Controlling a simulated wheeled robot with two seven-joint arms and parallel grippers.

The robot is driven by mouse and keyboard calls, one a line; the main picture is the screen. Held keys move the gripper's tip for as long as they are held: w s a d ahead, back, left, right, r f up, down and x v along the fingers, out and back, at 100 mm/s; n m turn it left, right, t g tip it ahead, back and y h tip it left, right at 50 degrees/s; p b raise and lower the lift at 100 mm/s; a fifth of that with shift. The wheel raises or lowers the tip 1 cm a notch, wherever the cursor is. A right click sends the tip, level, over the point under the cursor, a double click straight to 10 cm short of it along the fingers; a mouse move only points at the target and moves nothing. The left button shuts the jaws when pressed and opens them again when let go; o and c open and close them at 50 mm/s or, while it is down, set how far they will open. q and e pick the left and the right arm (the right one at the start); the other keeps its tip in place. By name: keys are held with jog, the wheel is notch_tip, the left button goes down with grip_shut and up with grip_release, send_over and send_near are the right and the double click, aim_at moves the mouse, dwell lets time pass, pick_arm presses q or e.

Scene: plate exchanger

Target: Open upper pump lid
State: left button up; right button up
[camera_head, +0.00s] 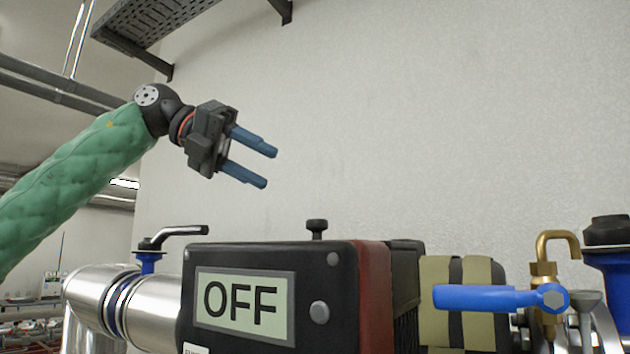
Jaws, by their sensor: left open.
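A small black knob (317,225) stands on top of the unit, lower right of the fingers. I cannot tell which part is the upper pump lid. My right gripper is not in view.
A blue valve handle (490,298) and a brass fitting (543,275) are at right. A perforated tray (150,22) hangs at upper left. Space before the pale wall is clear.

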pick_arm(q)
jog(key=s+d+m+t+y+p, duration=0.1)
jog(key=s+d+y+p, duration=0.1)
jog(key=s+d+y, duration=0.3)
jog(key=s+d+m+t+y+p, duration=0.15)
jog(key=s+y, duration=0.25)
jog(key=s, duration=0.4)
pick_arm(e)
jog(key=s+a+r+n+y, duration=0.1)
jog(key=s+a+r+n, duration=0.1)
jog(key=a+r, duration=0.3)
pick_arm(q)
jog(key=shift+n, duration=0.25)
jog(key=p+x, duration=0.4)
jog(key=x, duration=0.3)
jog(key=shift+d+f, duration=0.1)
jog(key=shift+w+d+f, duration=0.15)
jog(key=shift+w+f, duration=0.05)
jog(key=shift+f, duration=0.45)
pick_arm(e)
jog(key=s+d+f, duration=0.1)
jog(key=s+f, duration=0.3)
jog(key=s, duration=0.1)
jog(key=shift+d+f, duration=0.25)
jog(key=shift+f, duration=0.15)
pick_arm(q)
jog(key=shift+c, duration=0.3)
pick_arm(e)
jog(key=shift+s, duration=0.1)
